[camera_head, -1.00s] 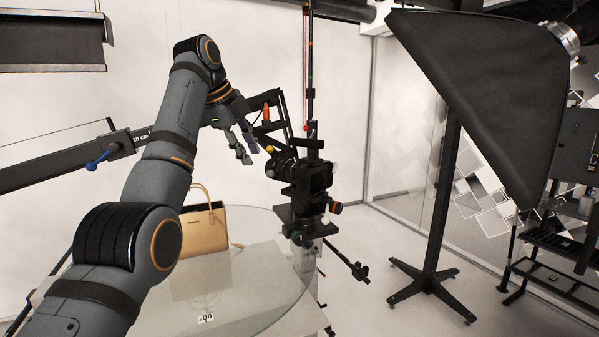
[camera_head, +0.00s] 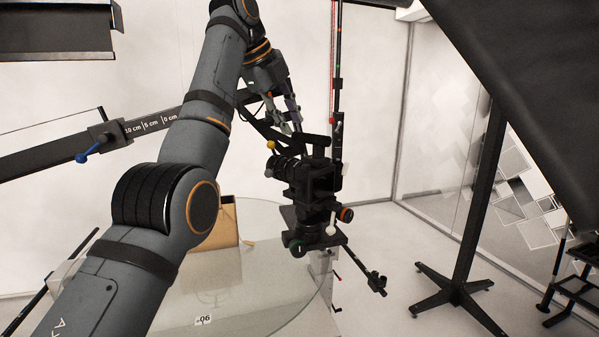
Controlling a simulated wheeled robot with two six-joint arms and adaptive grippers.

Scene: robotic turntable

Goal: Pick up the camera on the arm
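The black camera (camera_head: 312,178) sits upright on its mount (camera_head: 318,240) at the end of the arm (camera_head: 148,126) with the scale marks, right of the picture's middle. It has a top handle (camera_head: 316,141), and its lens points left. My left gripper (camera_head: 288,126) is just above and left of the camera, fingers pointing down toward the handle and lens. Its fingers look parted, with nothing seen between them. Whether a finger touches the camera cannot be told. My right gripper is not in view.
A round glass turntable (camera_head: 262,290) stands below, with a tan handbag (camera_head: 217,225) partly hidden behind my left arm. A black softbox (camera_head: 530,90) on a stand (camera_head: 466,250) is at the right. A thin upright pole (camera_head: 337,90) rises behind the camera.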

